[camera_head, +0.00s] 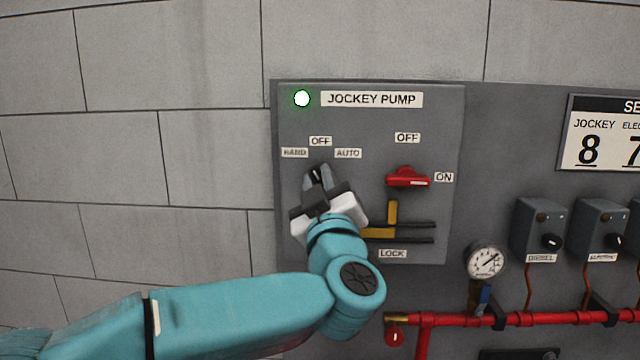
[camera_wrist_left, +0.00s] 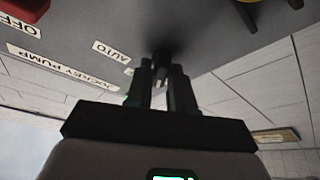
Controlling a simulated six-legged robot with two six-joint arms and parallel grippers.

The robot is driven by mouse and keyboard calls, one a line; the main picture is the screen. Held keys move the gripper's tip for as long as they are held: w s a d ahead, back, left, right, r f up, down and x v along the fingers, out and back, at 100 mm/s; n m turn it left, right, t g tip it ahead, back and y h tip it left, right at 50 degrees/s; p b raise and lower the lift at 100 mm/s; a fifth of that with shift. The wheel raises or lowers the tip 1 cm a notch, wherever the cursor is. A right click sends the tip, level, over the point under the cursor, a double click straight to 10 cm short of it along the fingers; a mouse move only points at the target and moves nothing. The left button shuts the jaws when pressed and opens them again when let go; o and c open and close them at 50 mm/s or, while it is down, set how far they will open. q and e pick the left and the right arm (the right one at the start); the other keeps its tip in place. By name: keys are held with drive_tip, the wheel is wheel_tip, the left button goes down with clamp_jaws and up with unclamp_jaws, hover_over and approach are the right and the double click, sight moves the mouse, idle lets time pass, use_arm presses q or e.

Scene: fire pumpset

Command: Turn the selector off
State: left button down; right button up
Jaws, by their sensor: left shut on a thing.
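The selector knob (camera_wrist_left: 172,52) is a dark round shape on the grey jockey pump panel (camera_head: 360,120), below the HAND, OFF and AUTO labels. My left gripper (camera_head: 318,182) reaches the panel there and hides most of the knob in the head view. In the left wrist view, the two dark fingers of my left gripper (camera_wrist_left: 166,88) are shut on the knob. Which label the knob points to cannot be told clearly. A green-white lamp (camera_head: 302,98) is lit beside the JOCKEY PUMP label. My right gripper is not in view.
A red switch handle (camera_head: 408,178) sits right of my gripper, its tip towards ON. A yellow lock lever (camera_head: 392,216) lies just below it. A gauge (camera_head: 486,261), red pipe (camera_head: 540,318) and dark-knobbed boxes (camera_head: 537,228) stand right. The block wall at left is bare.

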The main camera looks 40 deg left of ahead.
use_arm(q)
drive_tip(key=m+t+h, duration=0.1)
drive_tip(key=m, duration=0.1)
drive_tip(key=m+t+h, duration=0.1)
drive_tip(key=m, duration=0.2)
drive_tip(key=m+t, duration=0.1)
drive_tip(key=m, duration=0.2)
drive_tip(key=shift+f+h, duration=0.35)
drive_tip(key=shift+h, duration=0.05)
drive_tip(key=shift+m+t+p, duration=0.3)
drive_tip(key=shift+m, duration=0.1)
drive_tip(key=c, duration=1.1)
unclamp_jaws()
drive_tip(key=shift+w+a, duration=0.1)
drive_tip(key=shift+r, duration=0.1)
drive_tip(key=b+v, duration=0.4)
drive_tip(key=v, duration=1.2)
